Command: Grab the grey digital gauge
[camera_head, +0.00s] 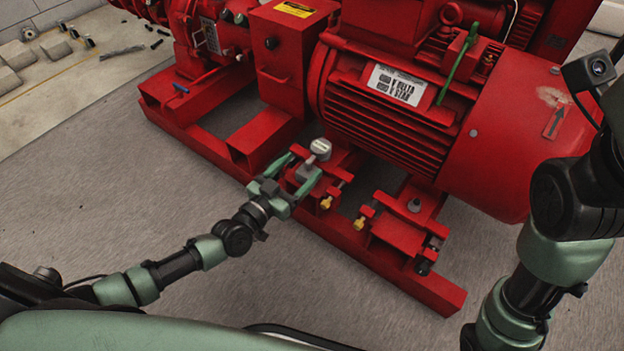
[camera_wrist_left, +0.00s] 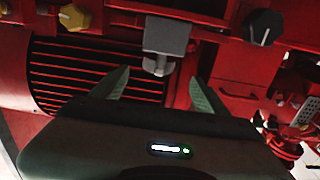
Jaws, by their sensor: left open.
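The grey digital gauge (camera_head: 320,147) stands on a red bracket at the foot of the red motor, with a round light face on top. In the left wrist view, what looks like the gauge (camera_wrist_left: 167,38) is a grey block with a small round end. My left gripper (camera_head: 306,165) is open, its green fingers pointing at the gauge from the near left. In the left wrist view, my left gripper's fingers (camera_wrist_left: 160,78) lie on either side of the gauge's round end; contact cannot be told. My right arm shows at the right, but its gripper is out of frame.
The red motor (camera_head: 380,110) rises close behind the gauge. A red base frame (camera_head: 400,272) runs along the floor, with a second bracket (camera_head: 398,235) to the right. Yellow knobs (camera_head: 326,202) sit near the gauge. The grey floor (camera_head: 130,190) at left is clear.

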